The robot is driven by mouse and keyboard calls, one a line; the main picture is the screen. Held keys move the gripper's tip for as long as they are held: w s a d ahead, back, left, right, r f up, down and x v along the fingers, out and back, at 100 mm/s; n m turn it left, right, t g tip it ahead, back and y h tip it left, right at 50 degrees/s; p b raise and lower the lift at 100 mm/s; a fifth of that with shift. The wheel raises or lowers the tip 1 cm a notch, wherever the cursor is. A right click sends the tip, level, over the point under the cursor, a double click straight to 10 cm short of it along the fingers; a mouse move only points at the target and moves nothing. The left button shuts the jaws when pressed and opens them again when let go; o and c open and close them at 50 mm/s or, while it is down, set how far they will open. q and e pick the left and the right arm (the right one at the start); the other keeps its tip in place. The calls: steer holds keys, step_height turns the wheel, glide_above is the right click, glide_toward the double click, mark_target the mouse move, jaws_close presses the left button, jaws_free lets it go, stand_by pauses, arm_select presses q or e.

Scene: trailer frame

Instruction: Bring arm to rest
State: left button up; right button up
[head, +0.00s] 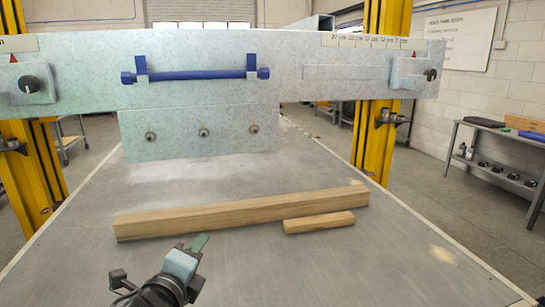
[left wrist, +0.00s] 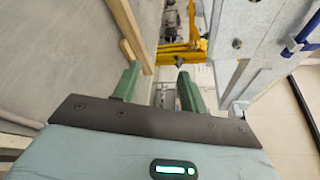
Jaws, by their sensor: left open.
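My left gripper (head: 200,243) comes in at the bottom of the head view, low over the grey table, just on the near side of a long wooden beam (head: 240,211). In the left wrist view its two green fingers (left wrist: 158,80) stand apart with nothing between them. It is apart from the beam as far as I can tell. My right gripper is in neither view.
A short wooden block (head: 318,222) lies by the long beam. A pale speckled crossbeam (head: 90,90) with a blue bar (head: 197,75) spans between yellow posts (head: 379,120). A side bench (head: 515,135) stands right. The front of the table (head: 360,275) is clear.

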arm_select(q)
steer(key=s+a+f+n+g+h, duration=0.15)
steer(key=s+f+n, duration=0.4)
steer(key=f, duration=0.65)
steer(key=s+d+f+n+g, duration=0.15)
steer(key=s+f+n, duration=0.35)
steer(key=f, duration=0.8)
steer(key=s+a+f+n+g+y, duration=0.1)
steer(key=s+a+f+n, duration=0.1)
steer(key=s+f+n, duration=0.3)
steer(key=s+a+f+n+g, duration=0.2)
steer(key=s+f+n, duration=0.4)
steer(key=s+f, duration=0.4)
steer(key=s+a, duration=0.1)
steer(key=s, duration=0.1)
steer(key=shift+s+a+y, duration=0.3)
steer(key=shift+a+y, duration=0.05)
